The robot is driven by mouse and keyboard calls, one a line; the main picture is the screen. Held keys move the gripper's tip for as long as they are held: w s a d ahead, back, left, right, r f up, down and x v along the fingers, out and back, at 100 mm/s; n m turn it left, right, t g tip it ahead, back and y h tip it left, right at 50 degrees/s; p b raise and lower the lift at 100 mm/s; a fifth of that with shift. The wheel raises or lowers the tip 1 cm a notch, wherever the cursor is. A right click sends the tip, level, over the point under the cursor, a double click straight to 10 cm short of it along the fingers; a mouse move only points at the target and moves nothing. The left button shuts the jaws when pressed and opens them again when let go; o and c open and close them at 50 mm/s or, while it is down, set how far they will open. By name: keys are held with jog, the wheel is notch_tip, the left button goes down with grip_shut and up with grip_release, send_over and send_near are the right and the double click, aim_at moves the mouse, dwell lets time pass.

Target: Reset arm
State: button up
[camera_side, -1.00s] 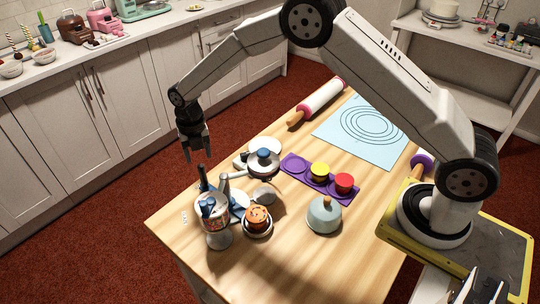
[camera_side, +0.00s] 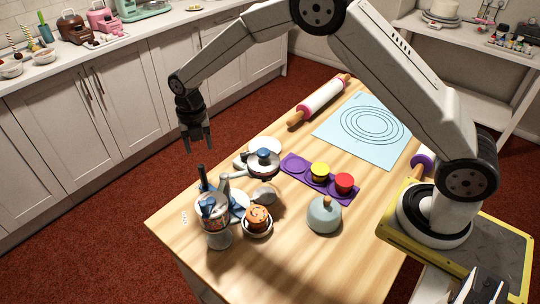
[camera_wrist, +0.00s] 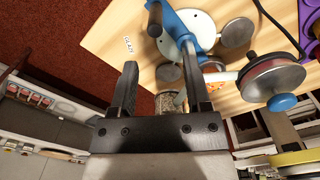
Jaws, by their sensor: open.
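My gripper (camera_side: 197,146) hangs in the air at the left end of the table (camera_side: 290,262), fingers pointing down, open and empty. It also shows in the wrist view (camera_wrist: 160,85), its two fingers apart with nothing between them. Below and to its right stand the turntable devices: one with a blue knob (camera_side: 263,155) and white discs, and one with a clear jar-like top (camera_side: 212,212). In the wrist view a blue-and-white device (camera_wrist: 190,32) and a round metal disc with a blue knob (camera_wrist: 282,102) lie beyond the fingers.
A purple tray (camera_side: 295,165) holds a yellow cup (camera_side: 320,170) and a red cup (camera_side: 344,182). A grey-green domed pot (camera_side: 323,217) stands nearby. A rolling pin (camera_side: 322,98) and a blue mat (camera_side: 345,143) lie at the back. Cabinets (camera_side: 125,105) line the left wall.

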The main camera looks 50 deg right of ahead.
jog(key=s+d+r+m, duration=0.1)
jog(key=s+d+m, duration=0.1)
jog(key=m, duration=0.3)
jog(key=s+d+r+m+t, duration=0.1)
jog(key=s+d+r+m, duration=0.1)
jog(key=s+m, duration=0.3)
jog(key=s+d+r+m, duration=0.1)
jog(key=s+d+m, duration=0.1)
jog(key=s+m, duration=0.1)
jog(key=shift+s+d+r+m, duration=0.25)
jog(key=shift+s+r+m, duration=0.15)
jog(key=shift+m, duration=0.5)
jog(key=s+d+m+t, duration=0.1)
jog(key=s+d+m, duration=0.3)
jog(key=s+m, duration=1)
jog(key=shift+s+m+t, duration=0.15)
jog(key=shift+m+t, duration=0.15)
